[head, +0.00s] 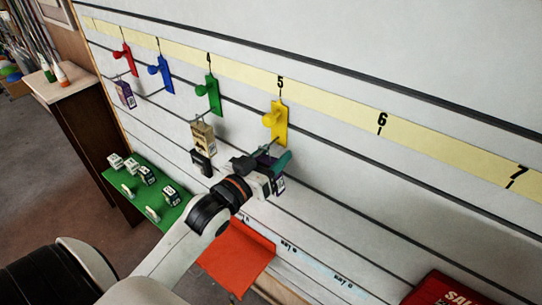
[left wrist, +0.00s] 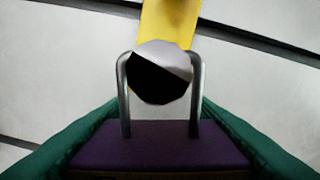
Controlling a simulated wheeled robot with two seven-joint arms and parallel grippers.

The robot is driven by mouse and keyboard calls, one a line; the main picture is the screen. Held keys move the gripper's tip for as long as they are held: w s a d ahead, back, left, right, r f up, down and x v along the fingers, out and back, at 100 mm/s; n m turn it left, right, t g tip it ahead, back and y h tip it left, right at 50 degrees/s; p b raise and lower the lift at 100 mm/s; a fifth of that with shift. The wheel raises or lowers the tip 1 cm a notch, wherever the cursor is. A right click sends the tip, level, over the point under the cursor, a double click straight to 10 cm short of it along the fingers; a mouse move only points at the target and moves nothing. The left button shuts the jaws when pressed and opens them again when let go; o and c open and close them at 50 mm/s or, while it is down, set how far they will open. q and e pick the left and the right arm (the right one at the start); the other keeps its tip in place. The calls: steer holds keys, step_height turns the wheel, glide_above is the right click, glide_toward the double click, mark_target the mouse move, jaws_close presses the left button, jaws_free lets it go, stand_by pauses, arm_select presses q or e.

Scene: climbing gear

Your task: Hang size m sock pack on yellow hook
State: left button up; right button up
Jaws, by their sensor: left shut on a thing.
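The yellow hook (head: 275,121) is on the white slatted wall below the number 5. My left gripper (head: 277,165) is just below it, its green fingers shut on a dark purple sock pack (head: 280,186). In the left wrist view the purple pack (left wrist: 160,150) sits between both fingers, with a metal loop standing up from it. The round end of a peg (left wrist: 160,72) below the yellow hook plate (left wrist: 170,22) covers the middle of the loop's top. I cannot tell whether the loop rests on the peg. The size mark is unreadable. My right gripper is not in view.
Red (head: 123,58), blue (head: 161,73) and green (head: 209,94) hooks are to the left. A purple pack (head: 125,94) hangs under red and a tan pack (head: 203,137) under green. Small boxes stand on a green surface (head: 133,194). The wall right of yellow is clear.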

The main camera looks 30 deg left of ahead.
arm_select(q)
steer(key=o, duration=1.1)
steer(key=shift+s, duration=0.15)
steer(key=shift+s+f, duration=0.15)
steer(key=shift+s, duration=0.2)
steer(key=shift+s+a+p, duration=0.15)
steer(key=shift+s+p, duration=0.15)
steer(key=shift+s, duration=1.55)
steer(key=shift+s+a+p, duration=0.15)
steer(key=shift+s+p, duration=0.15)
steer(key=shift+s, duration=1.55)
steer(key=shift+s+a+p, duration=0.15)
steer(key=shift+s+p, duration=0.15)
steer(key=shift+s, duration=1.55)
